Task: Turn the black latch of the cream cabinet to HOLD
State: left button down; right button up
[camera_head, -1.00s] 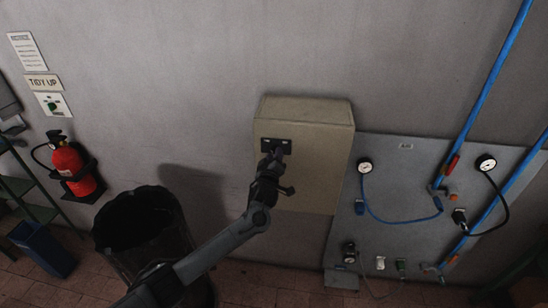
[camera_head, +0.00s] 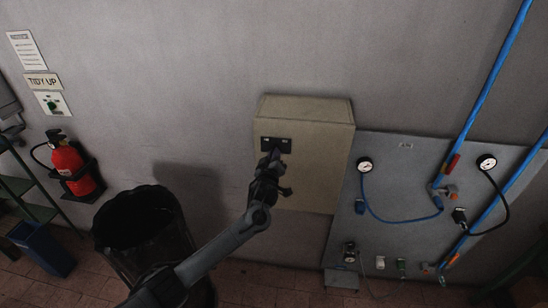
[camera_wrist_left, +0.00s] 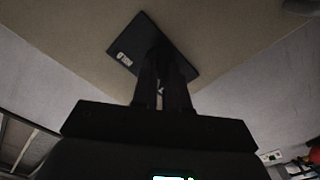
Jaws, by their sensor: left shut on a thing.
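The cream cabinet (camera_head: 316,170) hangs on the grey wall in the middle of the head view. A black plate (camera_head: 276,144) with small pale labels is on its front; the plate also shows in the wrist view (camera_wrist_left: 125,50), with one label visible. My left gripper (camera_head: 272,156) is at the lower edge of this plate, in front of the cabinet. Its fingers (camera_wrist_left: 161,85) are shut on the black latch, which they almost wholly hide. I cannot read the labels or tell the latch's angle. My right gripper is not in view.
A grey panel (camera_head: 400,220) with gauges, hoses and blue pipes is right of the cabinet. A dark bin (camera_head: 135,215) stands below my left arm. A red fire extinguisher (camera_head: 70,165) and a blue bin (camera_head: 40,248) are at the left. The wall above the cabinet is clear.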

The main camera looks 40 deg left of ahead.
pick_arm(q)
jog(key=shift+a+m+p, duration=0.1)
jog(key=shift+m+p, duration=0.75)
jog(key=shift+m, duration=7.15)
jog(key=c, duration=1.1)
grip_release()
jog(key=shift+c, duration=0.2)
jog(key=shift+s, duration=0.1)
